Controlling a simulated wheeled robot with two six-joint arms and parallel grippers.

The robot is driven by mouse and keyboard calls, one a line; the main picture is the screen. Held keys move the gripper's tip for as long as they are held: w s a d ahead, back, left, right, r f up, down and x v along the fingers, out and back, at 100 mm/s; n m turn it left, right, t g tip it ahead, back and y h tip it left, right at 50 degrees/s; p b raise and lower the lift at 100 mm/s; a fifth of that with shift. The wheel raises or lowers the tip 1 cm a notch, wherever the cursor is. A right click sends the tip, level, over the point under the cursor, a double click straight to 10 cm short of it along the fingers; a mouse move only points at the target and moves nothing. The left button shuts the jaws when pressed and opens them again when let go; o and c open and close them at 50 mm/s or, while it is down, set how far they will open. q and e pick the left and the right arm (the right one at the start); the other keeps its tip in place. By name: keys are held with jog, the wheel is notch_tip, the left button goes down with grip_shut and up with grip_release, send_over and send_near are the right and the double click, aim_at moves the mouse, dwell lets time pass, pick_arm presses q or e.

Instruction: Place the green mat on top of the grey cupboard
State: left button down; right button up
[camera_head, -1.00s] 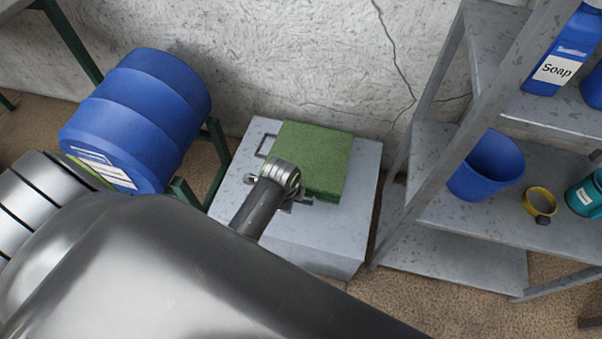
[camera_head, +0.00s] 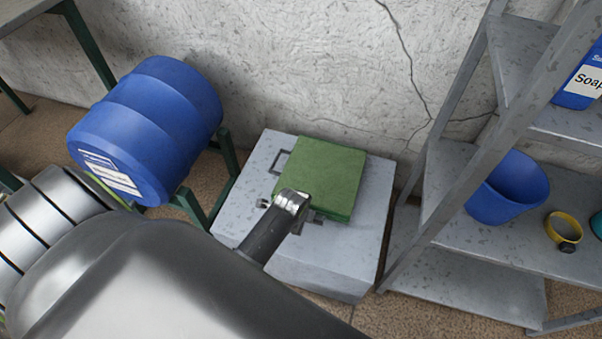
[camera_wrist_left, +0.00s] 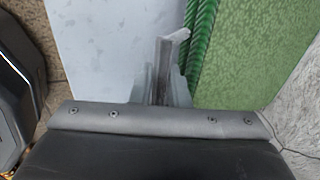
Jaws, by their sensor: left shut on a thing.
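The green mat (camera_head: 322,172) is a folded, flat square over the top of the grey cupboard (camera_head: 240,205), towards its back right. My left gripper (camera_head: 296,212) is at the mat's near edge, shut on it. In the left wrist view the fingers (camera_wrist_left: 168,72) meet the folded edge of the mat (camera_wrist_left: 255,50), with the pale cupboard top (camera_wrist_left: 105,45) beside it. The mat looks level and very close to the top; I cannot tell whether its whole underside touches. My arm hides part of the cupboard's near left side. My right gripper is not in view.
A blue barrel (camera_head: 150,130) lies on a green stand (camera_head: 222,180) left of the cupboard. A grey metal shelf (camera_head: 470,285) stands close on the right, with a blue bucket (camera_head: 508,190) and a yellow ring-shaped item (camera_head: 563,228). A cracked wall (camera_head: 330,70) is behind.

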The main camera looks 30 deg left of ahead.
pick_arm(q)
jog(key=shift+f, duration=0.45)
notch_tip(320, 180, down, 2)
jog(key=shift+f+b, duration=0.15)
jog(key=shift+b, duration=0.55)
jog(key=shift+f, duration=0.2)
jog(key=c, duration=1.4)
grip_release()
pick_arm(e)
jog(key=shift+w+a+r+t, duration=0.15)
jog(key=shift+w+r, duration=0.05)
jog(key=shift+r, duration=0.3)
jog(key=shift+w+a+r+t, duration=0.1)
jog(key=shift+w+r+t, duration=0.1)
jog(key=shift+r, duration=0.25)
